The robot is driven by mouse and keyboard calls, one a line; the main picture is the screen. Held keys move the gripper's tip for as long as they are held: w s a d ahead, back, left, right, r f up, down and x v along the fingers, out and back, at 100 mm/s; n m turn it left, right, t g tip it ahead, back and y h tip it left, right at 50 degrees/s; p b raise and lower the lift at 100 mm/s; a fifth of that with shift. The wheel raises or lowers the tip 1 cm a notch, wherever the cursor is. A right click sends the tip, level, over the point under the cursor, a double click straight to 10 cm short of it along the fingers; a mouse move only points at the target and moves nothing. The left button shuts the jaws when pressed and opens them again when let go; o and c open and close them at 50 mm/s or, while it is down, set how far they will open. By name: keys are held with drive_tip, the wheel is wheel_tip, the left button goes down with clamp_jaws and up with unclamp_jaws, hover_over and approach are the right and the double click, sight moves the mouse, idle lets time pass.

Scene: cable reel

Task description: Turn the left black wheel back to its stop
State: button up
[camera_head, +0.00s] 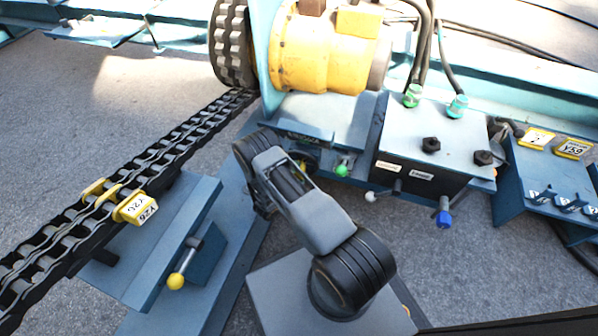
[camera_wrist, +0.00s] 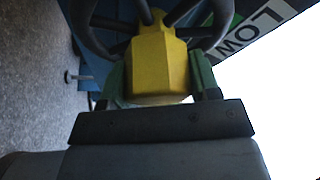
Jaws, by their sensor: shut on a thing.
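In the wrist view a black wheel (camera_wrist: 101,35) with a curved rim and spokes fills the top. A yellow block (camera_wrist: 160,60) sits at its middle, where the spokes meet. My gripper (camera_wrist: 160,82) has its green fingers shut on this block, one on each side. A white label reading LOW (camera_wrist: 262,22), with a green strip, is beside the wheel at the upper right.
In the head view a blue control box (camera_head: 400,125) with black knobs and levers stands to the right of my arm. A yellow motor (camera_head: 325,50) is behind. A chain (camera_head: 165,150) and a blue stand with a yellow-knobbed lever (camera_head: 176,281) lie to the left.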

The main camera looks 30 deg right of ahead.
drive_tip(key=o, duration=1)
drive_tip(key=shift+w+a+f, duration=0.15)
drive_tip(key=shift+a+f, duration=0.05)
drive_tip(key=o, duration=0.3)
drive_tip(key=shift+d+r, duration=0.1)
drive_tip(key=shift+d, duration=0.05)
drive_tip(key=p+v, duration=0.1)
drive_tip(key=v, duration=0.6)
drive_tip(key=shift+a+p, duration=0.2)
drive_tip(key=shift+p, duration=0.2)
drive_tip(key=shift+c, duration=0.2)
